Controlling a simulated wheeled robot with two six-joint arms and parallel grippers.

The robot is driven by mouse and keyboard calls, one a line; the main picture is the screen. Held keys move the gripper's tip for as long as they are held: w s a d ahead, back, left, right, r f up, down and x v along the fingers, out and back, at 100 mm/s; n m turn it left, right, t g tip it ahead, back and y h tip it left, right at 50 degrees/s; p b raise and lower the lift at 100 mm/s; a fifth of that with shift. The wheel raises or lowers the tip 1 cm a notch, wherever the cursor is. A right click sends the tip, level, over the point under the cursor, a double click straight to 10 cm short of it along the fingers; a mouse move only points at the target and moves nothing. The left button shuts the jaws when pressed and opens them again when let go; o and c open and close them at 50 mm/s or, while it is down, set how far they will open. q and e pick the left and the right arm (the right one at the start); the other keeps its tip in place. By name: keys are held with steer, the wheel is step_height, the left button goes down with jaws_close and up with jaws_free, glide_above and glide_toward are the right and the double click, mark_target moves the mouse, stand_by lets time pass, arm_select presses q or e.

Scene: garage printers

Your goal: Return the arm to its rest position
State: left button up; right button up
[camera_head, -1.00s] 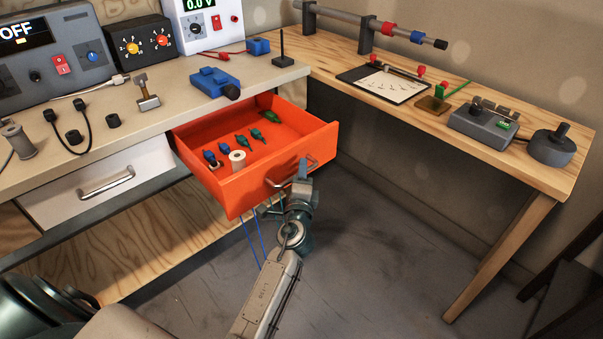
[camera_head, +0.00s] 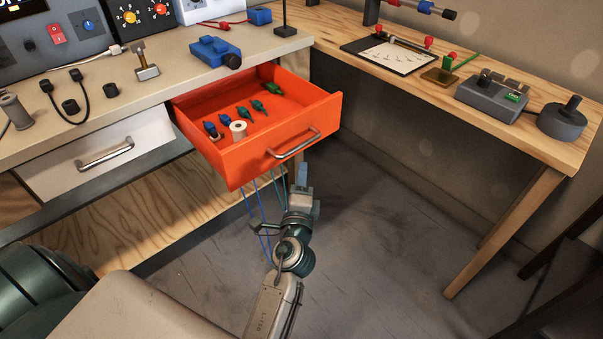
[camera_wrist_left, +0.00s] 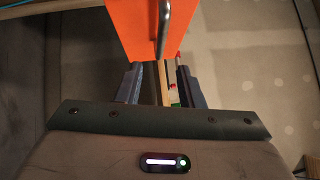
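My left gripper (camera_head: 302,174) is below and in front of the orange drawer (camera_head: 262,160), apart from its metal handle (camera_head: 295,145). In the left wrist view my left gripper (camera_wrist_left: 160,84) has its two fingers spread with nothing held between them. The drawer front (camera_wrist_left: 125,25) and handle (camera_wrist_left: 163,25) show beyond the fingertips there. The drawer stands pulled out of the bench and holds several blue and green connectors (camera_head: 243,112) and a white spool (camera_head: 238,130). My right gripper is not in view.
Thin blue and green cords (camera_head: 261,218) hang below the drawer beside my left wrist. A closed white drawer (camera_head: 95,155) is at left. A wooden side table (camera_head: 440,95) with instruments stands at right. Grey floor (camera_head: 385,240) right of my arm is open.

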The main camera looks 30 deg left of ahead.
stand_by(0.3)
